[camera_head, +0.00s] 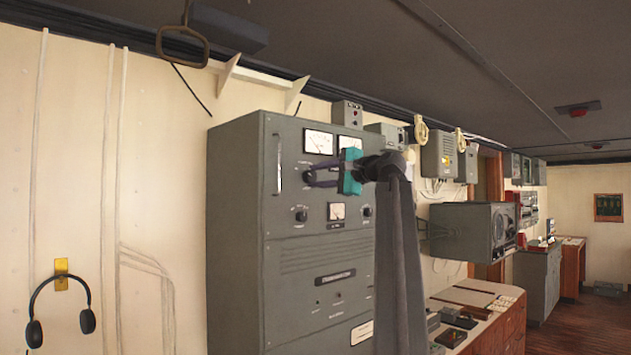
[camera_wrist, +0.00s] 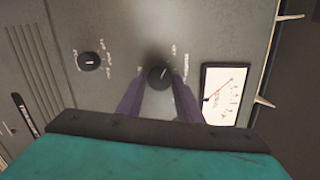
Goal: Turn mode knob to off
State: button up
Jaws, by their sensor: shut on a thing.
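A dark round knob, which I take to be the mode knob (camera_wrist: 158,76), sits on the front of the grey transmitter cabinet (camera_head: 235,230). My gripper (camera_head: 313,178) reaches the upper panel from the right, with a teal body and dark purple fingers. In the wrist view the fingertips (camera_wrist: 160,88) are shut on the sides of this knob. A small pale mark shows on the knob, but the label letters around it are too blurred to read. In the head view the fingers partly hide the knob.
A second black knob (camera_wrist: 89,61) is beside it, also seen lower on the panel in the head view (camera_head: 301,215). A white meter (camera_wrist: 224,93) is close to my fingers. Headphones (camera_head: 60,305) hang on the left wall. A desk (camera_head: 480,325) stands at the right.

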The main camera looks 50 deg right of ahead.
jog(key=shift+a+f, duration=0.1)
jog(key=shift+f, duration=0.35)
jog(key=o, duration=1)
jog(key=shift+o, duration=0.2)
jog(key=shift+r, duration=0.15)
jog(key=shift+s, duration=0.2)
jog(key=s+b, duration=0.3)
jog(key=s, duration=1)
jog(key=shift+s+r+b, duration=0.25)
jog(key=shift+r+b, duration=0.05)
jog(key=shift+r, duration=0.15)
